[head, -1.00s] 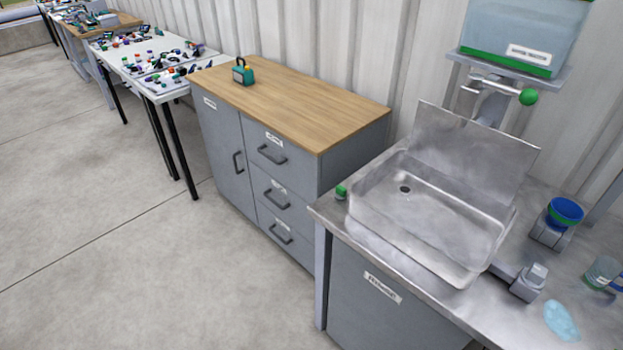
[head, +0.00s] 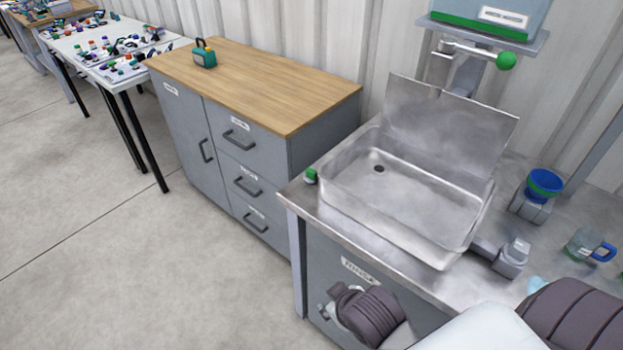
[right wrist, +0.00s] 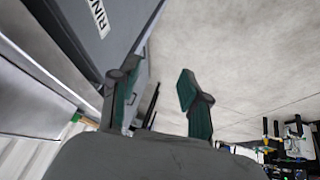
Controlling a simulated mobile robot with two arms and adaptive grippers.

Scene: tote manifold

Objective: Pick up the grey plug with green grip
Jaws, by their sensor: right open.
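The small grey plug with green grip (head: 311,176) stands on the metal counter at its left front corner, left of the sink basin (head: 345,205). A small green patch at the left of the right wrist view may be the plug, but I cannot be sure. My right gripper (right wrist: 155,78) is open in the right wrist view, with nothing between its green-padded fingers. In the head view my right arm is low at the front of the counter, below the plug and apart from it. My left gripper is not in view.
A tank (head: 490,18) hangs above. Open floor lies at the left front.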

